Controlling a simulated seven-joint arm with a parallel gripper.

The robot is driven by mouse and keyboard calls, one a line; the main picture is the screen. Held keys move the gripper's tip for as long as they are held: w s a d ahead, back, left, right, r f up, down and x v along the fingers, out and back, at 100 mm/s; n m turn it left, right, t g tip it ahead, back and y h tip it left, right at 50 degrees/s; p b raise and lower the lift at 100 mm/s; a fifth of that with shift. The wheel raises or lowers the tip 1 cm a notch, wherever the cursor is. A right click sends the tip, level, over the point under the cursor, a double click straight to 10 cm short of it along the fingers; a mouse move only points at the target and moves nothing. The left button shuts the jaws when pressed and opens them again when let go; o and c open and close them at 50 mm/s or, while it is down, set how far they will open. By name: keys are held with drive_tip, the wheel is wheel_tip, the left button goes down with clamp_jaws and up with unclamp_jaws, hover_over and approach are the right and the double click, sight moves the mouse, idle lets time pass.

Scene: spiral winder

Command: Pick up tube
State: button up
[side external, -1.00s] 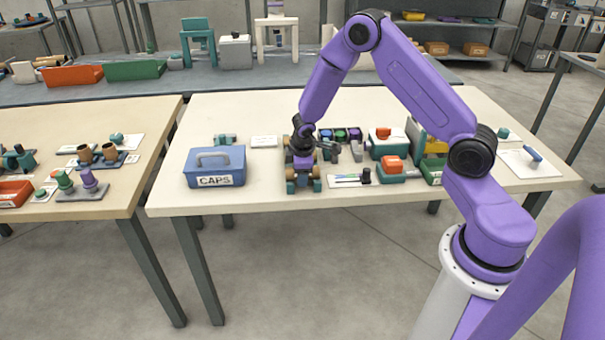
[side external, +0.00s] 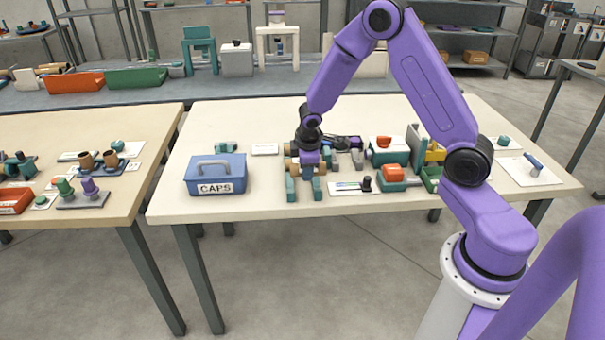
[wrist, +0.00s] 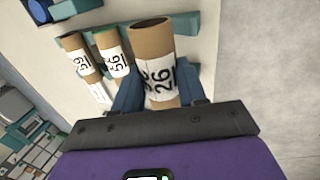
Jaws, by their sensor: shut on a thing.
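A brown cardboard tube (wrist: 155,50) with a white label reading 26 sits between the fingers of my gripper (wrist: 161,88) in the wrist view. My gripper is shut on it. Two more labelled tubes, one marked 59 (wrist: 82,56) and one marked 56 (wrist: 113,52), lie side by side on a teal rack (wrist: 183,24) to the left. In the side view my gripper (side external: 308,166) is above the teal rack (side external: 291,189) and hides most of the tubes. The held tube's full outline is hard to make out there.
A blue box marked CAPS (side external: 215,177) stands left of the rack. A white card with a dark upright piece (side external: 366,184) lies to the right, near teal and orange devices (side external: 391,173). The table's front edge is clear.

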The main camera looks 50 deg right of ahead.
sight(316, 172)
drive_tip(key=s+r, duration=0.2)
drive_tip(key=r, duration=0.1)
drive_tip(key=s+r, duration=0.1)
drive_tip(key=s, duration=0.1)
drive_tip(key=shift+a+r, duration=0.15)
drive_tip(key=shift+a, duration=0.2)
drive_tip(key=s+a+r, duration=0.1)
drive_tip(key=s+r, duration=0.2)
drive_tip(key=s, duration=0.4)
drive_tip(key=d+r, duration=0.2)
drive_tip(key=d, duration=1.2)
drive_tip(key=shift+t+h, duration=0.3)
drive_tip(key=w+d+f, duration=0.2)
drive_tip(key=w+f, duration=0.1)
drive_tip(key=w+d+f, duration=0.3)
drive_tip(key=w+f, duration=0.1)
drive_tip(key=w+d+f, duration=0.2)
drive_tip(key=w+f, duration=0.2)
drive_tip(key=shift+d, duration=0.3)
drive_tip(key=shift+f, duration=1.15)
drive_tip(key=shift+f, duration=0.6)
